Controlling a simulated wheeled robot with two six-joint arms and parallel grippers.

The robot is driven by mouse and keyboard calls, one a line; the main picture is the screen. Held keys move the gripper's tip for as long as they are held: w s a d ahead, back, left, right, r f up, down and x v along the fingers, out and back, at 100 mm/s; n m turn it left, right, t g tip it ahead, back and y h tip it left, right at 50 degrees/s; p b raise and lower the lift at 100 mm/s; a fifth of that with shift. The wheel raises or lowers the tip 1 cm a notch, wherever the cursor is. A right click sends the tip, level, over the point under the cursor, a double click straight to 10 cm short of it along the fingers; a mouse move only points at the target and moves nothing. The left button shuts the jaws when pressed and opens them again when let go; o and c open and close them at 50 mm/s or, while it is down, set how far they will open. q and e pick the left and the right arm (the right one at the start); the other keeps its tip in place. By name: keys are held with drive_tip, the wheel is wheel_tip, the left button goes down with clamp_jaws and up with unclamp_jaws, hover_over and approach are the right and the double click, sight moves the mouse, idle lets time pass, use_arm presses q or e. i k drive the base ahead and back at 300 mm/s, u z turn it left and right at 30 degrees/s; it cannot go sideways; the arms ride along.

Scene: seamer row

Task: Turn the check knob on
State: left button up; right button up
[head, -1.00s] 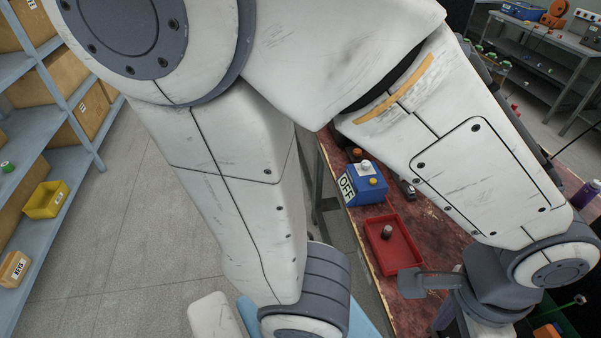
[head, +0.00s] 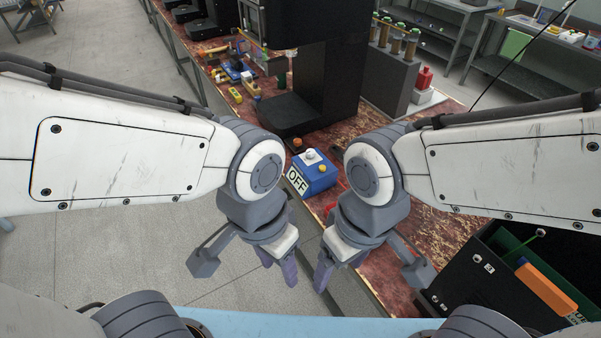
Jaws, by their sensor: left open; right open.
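A blue box (head: 316,176) stands on the red worn bench top. A white knob (head: 311,156) and a small yellow button (head: 322,168) sit on its top. A white card reading OFF (head: 297,181) is on its left front side. My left gripper (head: 245,262) is open and empty, in front of the box and to its left, apart from it. My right gripper (head: 370,268) is open and empty, in front and to the right, also apart. My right arm hides the bench just right of the box.
A tall black machine (head: 325,70) stands behind the box. Small coloured parts (head: 240,80) lie on the bench at back left. A black bin (head: 490,270) with orange and green items is at lower right. The floor at left (head: 100,260) is clear.

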sight(311, 153)
drive_tip(key=z, duration=0.35)
drive_tip(key=k, duration=0.3)
drive_tip(key=u, duration=1.15)
drive_tip(key=i, duration=1.2)
drive_tip(key=z, duration=0.3)
